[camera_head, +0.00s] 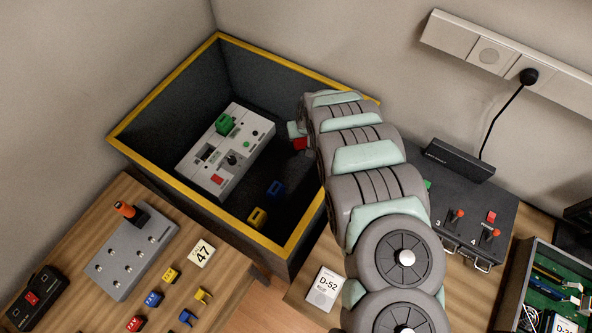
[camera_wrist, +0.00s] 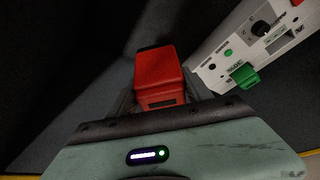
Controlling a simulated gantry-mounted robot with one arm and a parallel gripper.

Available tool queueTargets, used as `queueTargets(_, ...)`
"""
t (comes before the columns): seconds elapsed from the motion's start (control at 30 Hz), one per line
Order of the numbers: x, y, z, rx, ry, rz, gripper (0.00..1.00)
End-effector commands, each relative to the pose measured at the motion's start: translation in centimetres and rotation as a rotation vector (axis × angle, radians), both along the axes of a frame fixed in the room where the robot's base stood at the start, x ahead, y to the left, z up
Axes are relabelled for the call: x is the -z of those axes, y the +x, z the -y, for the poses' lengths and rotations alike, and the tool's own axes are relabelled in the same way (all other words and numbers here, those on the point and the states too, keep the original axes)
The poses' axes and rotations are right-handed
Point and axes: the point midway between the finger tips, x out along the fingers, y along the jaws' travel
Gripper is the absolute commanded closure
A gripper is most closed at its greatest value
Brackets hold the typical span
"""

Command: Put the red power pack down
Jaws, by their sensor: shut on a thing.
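The red power pack (camera_wrist: 160,80) is held in my gripper (camera_wrist: 165,100), which is shut on it, in the wrist view. Its top end points away from the wrist, over the dark floor of a bin. In the head view a small part of the red pack (camera_head: 300,144) shows at the left of my arm, inside the yellow-rimmed dark bin (camera_head: 160,92). My gripper is mostly hidden behind my arm there. I cannot tell whether the pack touches the bin floor.
A white panel (camera_head: 246,152) with a green connector lies in the bin, also seen in the wrist view (camera_wrist: 225,62). Blue (camera_head: 275,188) and yellow (camera_head: 257,217) pieces lie nearer the front. A grey switch box (camera_head: 132,250) and a black case (camera_head: 440,195) stand on the tables outside.

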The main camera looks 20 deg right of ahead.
Motion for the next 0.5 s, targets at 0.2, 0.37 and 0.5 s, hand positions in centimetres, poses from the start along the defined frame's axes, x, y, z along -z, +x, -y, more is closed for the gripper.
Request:
queueTargets(0.2,6.2,-0.1,-0.3,-0.001,0.003,-0.001,1.0)
queueTargets(0.37,9.3,-0.1,-0.2,-0.001,0.002,-0.002,1.0)
queueTargets(0.5,11.5,0.0,-0.2,-0.003,0.001,0.0,1.0)
